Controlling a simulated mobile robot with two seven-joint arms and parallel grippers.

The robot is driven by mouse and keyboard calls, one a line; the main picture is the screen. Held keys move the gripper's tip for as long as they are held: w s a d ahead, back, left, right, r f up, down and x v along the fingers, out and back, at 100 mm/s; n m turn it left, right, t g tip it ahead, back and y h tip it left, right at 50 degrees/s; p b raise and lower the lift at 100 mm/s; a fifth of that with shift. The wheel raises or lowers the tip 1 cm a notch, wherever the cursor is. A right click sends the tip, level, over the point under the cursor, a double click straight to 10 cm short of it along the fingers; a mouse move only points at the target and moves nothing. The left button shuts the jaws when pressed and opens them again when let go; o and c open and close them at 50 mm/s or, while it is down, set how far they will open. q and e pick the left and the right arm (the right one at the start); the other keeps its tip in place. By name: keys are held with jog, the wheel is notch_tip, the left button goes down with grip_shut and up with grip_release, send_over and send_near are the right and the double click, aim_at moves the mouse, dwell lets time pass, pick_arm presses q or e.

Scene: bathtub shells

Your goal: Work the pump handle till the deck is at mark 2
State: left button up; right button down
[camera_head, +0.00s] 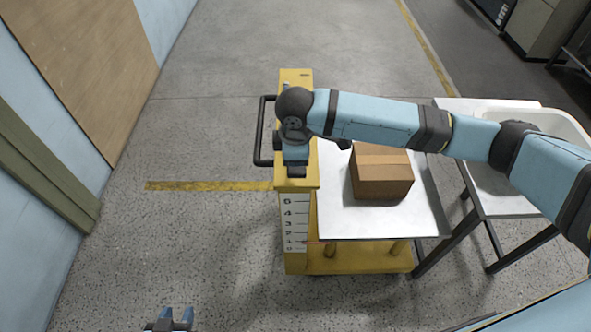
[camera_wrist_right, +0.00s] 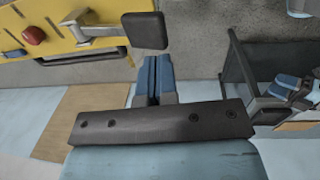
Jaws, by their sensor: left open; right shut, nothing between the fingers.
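The yellow lift table's post (camera_head: 296,220) carries a scale marked 0 to 5. A red pointer (camera_head: 318,242) sits about at mark 1. The white deck (camera_head: 400,222) is low and bears a cardboard box (camera_head: 382,175). The pump handle, a grey lever with a dark grip (camera_wrist_right: 145,30), shows in the right wrist view on the yellow panel. My right gripper (camera_wrist_right: 153,66) is shut and empty, close to the grip; I cannot tell whether they touch. In the head view my right wrist hides the handle. My left gripper (camera_head: 170,318) is open and empty at the bottom edge.
A red knob (camera_wrist_right: 33,34) sits beside the lever. A black push bar (camera_head: 262,130) stands out left of the post. A side table (camera_head: 510,203) with a white basin (camera_head: 540,118) is at right. The floor left of the lift is clear.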

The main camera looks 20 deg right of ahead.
pick_arm(q)
jog(key=shift+w+a+f, duration=0.1)
jog(key=shift+w+a, duration=0.2)
pick_arm(e)
jog(key=r, duration=0.2)
jog(key=shift+s+a+r, duration=0.15)
jog(key=shift+s+r, duration=0.15)
jog(key=shift+r, duration=0.1)
pick_arm(q)
jog(key=shift+w+d, duration=0.1)
jog(key=shift+d, duration=0.05)
pick_arm(e)
jog(key=shift+w, duration=0.1)
pick_arm(q)
jog(key=shift+s+f, duration=0.1)
jog(key=shift+s, duration=0.3)
jog(key=shift+w, duration=0.2)
jog(key=shift+w+r, duration=0.2)
jog(key=shift+w, duration=0.05)
jog(key=shift+s+f, duration=0.2)
jog(key=shift+s, duration=0.25)
jog(key=shift+w+r, duration=0.1)
jog(key=shift+w, duration=0.1)
dwell(0.3)
